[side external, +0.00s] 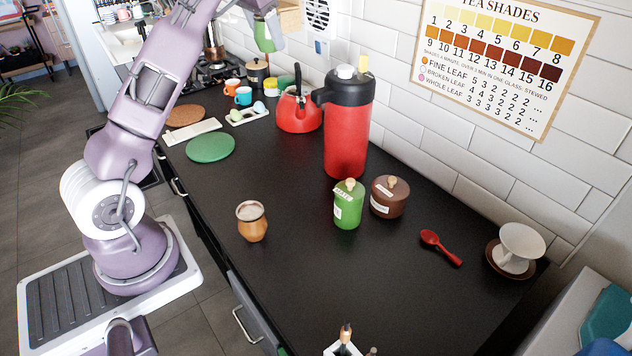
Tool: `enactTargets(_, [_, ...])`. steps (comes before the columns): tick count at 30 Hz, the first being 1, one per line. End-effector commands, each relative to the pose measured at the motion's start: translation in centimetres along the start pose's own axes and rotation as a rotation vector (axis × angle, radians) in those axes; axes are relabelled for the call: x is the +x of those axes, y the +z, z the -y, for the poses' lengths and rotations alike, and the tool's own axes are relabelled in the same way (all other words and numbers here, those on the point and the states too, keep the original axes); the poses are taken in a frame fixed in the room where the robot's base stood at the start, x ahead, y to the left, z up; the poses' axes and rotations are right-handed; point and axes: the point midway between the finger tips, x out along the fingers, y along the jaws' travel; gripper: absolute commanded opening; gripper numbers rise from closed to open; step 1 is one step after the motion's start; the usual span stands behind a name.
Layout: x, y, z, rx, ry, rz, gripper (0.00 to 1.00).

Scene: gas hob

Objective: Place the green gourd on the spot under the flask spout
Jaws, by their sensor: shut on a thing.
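The green gourd (264,38) is at the top of the side external view, raised near the back wall and partly covered by my gripper. My gripper (271,22) is shut on it; the fingers are small and partly cut off by the top edge. The red flask (346,140) stands upright mid-counter, with a black top and a black spout (319,97) pointing left. The counter below the spout (312,165) is bare. A brown gourd (252,224) stands upright nearer the front edge.
A red kettle (298,112) stands left of the flask. A green canister (348,207) and brown pot (389,198) stand in front of it. A green round mat (211,147), red spoon (440,247) and white dripper (518,247) lie around. The hob (213,72) is at the back left.

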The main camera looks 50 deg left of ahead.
Motion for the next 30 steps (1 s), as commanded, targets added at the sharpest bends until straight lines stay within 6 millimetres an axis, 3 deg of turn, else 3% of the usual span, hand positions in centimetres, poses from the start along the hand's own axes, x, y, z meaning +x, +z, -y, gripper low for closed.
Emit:
enactTargets(3, [0.6,0.3,2.2,-0.063,-0.029,0.009,0.11])
enactTargets(11, [5.8,2.4,1.1,-0.06,-0.021,0.009,0.11])
enactTargets(17, [12.3,5.2,0.3,-0.061,-0.02,0.013,0.11])
enactTargets(24, [22.8,9.6,-0.8,-0.061,-0.02,0.014,0.11])
enactTargets(27, [25.7,10.7,-1.2,-0.059,-0.022,0.01,0.11])
enactTargets(30, [27.1,11.2,-1.6,-0.057,-0.022,0.007,0.11])
